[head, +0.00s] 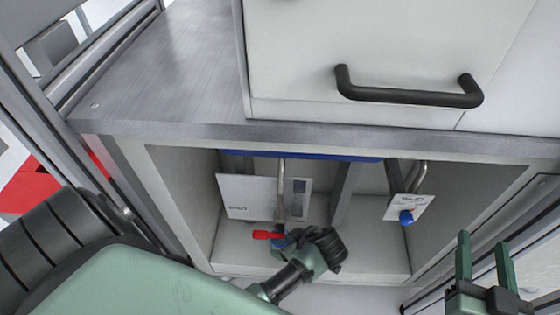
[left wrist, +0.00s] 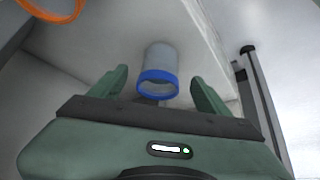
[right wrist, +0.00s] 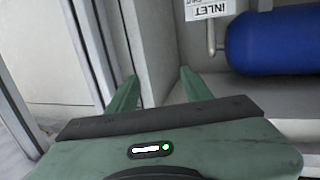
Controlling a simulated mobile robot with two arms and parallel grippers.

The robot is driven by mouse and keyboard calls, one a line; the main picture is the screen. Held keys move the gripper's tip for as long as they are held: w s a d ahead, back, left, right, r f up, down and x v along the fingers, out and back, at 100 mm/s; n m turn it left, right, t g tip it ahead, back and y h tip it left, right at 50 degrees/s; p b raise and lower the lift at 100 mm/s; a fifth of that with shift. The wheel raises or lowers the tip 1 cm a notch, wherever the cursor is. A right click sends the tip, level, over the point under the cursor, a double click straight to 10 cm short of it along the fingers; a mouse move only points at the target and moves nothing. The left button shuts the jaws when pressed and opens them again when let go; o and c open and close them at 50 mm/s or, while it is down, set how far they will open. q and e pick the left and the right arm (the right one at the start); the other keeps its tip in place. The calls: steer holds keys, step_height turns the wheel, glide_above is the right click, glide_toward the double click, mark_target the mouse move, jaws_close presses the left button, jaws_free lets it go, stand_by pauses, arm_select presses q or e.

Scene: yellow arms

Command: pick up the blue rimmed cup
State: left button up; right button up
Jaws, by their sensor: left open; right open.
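The blue rimmed cup (left wrist: 161,59) shows in the left wrist view as a grey cylinder with a blue rim facing the camera. It lies in line with the gap between the fingers of my left gripper (left wrist: 160,76), which is open. I cannot tell how far the cup is beyond the fingertips, and I see no contact.
A drawer with a black handle (head: 410,95) stands above the grey counter (head: 190,60). A blue tank (right wrist: 275,42) is near the right gripper. An orange ring (left wrist: 50,12) is upper left.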

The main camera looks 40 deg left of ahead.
mark_target(277, 242)
arm_select(q)
steer(key=b+x, duration=0.2)
steer(key=x, duration=0.3)
steer(key=shift+a+f, duration=0.1)
steer(key=shift+f, duration=0.05)
steer(key=c, duration=1.6)
arm_select(e)
step_height(277, 242, up, 10)
steer(key=s+a+t+y, duration=0.1)
steer(key=t+y, duration=0.1)
steer(key=t, duration=0.3)
steer(key=shift+s+t, duration=0.2)
steer(key=shift+t, duration=0.1)
arm_select(q)
steer(key=shift+o, duration=0.2)
arm_select(e)
steer(key=shift+f, duration=0.1)
